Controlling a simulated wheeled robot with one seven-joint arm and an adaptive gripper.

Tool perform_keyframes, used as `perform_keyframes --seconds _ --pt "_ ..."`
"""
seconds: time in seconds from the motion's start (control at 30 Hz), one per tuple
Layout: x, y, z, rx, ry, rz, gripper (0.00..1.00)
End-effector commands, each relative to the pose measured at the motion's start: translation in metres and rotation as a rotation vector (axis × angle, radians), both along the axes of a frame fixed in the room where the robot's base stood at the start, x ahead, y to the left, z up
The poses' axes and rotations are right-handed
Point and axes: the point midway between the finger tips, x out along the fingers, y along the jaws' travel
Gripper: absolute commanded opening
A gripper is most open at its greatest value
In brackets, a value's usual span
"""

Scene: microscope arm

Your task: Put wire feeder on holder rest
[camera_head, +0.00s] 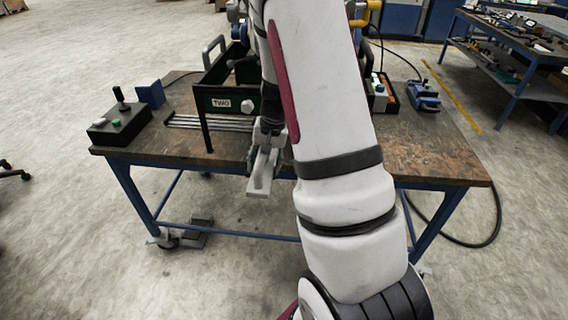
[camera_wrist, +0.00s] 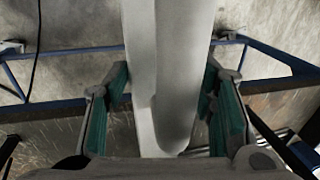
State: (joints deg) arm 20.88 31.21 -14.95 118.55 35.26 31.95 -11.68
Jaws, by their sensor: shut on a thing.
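My gripper (camera_head: 262,152) is at the front edge of the worktable, left of my large white arm link. It is shut on a long pale grey part (camera_head: 262,176), which hangs down in front of the table edge. In the wrist view the grey part (camera_wrist: 172,70) runs up between the green finger pads. I cannot tell for sure that this is the wire feeder. I cannot pick out the holder rest with certainty; my arm hides the middle of the table.
The worktable (camera_head: 430,158) holds a dark green open frame (camera_head: 228,103), several metal rods (camera_head: 205,123), a black control box (camera_head: 118,128), a blue block (camera_head: 150,94) and a blue tool (camera_head: 423,97). The front right of the tabletop is bare.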

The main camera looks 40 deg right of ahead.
Motion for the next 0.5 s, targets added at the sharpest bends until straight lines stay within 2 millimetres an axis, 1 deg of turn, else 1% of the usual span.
perform_keyframes --seconds 0.03,0.1,0.27,0.5 --pt "0.006 0.003 0.002 -0.004 -0.004 0.004 0.0" --pt "0.012 0.008 0.002 -0.004 -0.004 0.003 0.0" --pt "0.024 0.017 0.002 -0.003 -0.004 0.003 0.0" --pt "0.022 0.016 -0.022 -0.002 -0.002 -0.002 0.0"
